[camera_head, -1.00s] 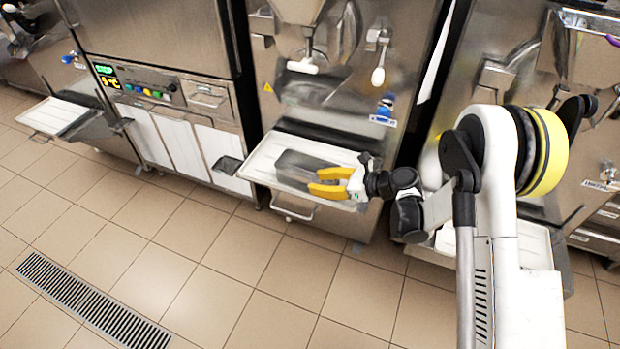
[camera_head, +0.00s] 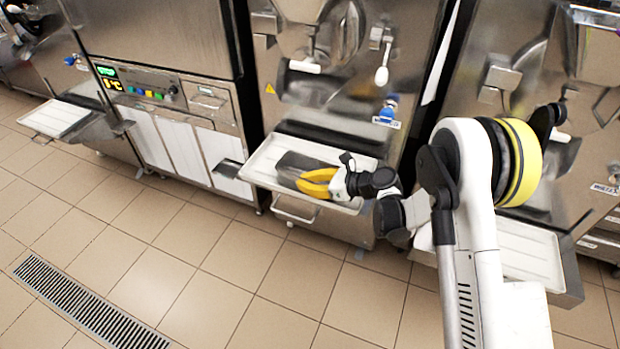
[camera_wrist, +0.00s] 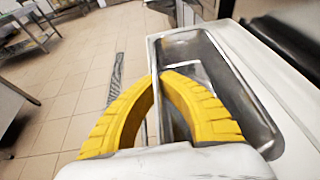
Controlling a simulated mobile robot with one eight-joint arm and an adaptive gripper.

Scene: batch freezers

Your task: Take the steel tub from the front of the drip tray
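The steel tub (camera_head: 292,161) sits on the white drip tray (camera_head: 261,160) at the front of the middle machine. My gripper (camera_head: 303,182) is at the tub's near side, with its yellow fingers drawn together. In the wrist view the tub (camera_wrist: 238,100) is a long, empty, open steel pan. There the fingertips of my gripper (camera_wrist: 159,76) meet at its side wall, one finger inside and one outside, so they look shut on the wall. The tub still appears to rest on the drip tray (camera_wrist: 255,62). The fingers hide part of its near side.
A white tray (camera_head: 530,252) projects from the right machine, beside my arm. Another white tray (camera_head: 55,117) projects at the left. A machine with a lit green panel (camera_head: 140,90) stands left of the middle one. The tiled floor in front is clear, with a drain grate (camera_head: 85,305).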

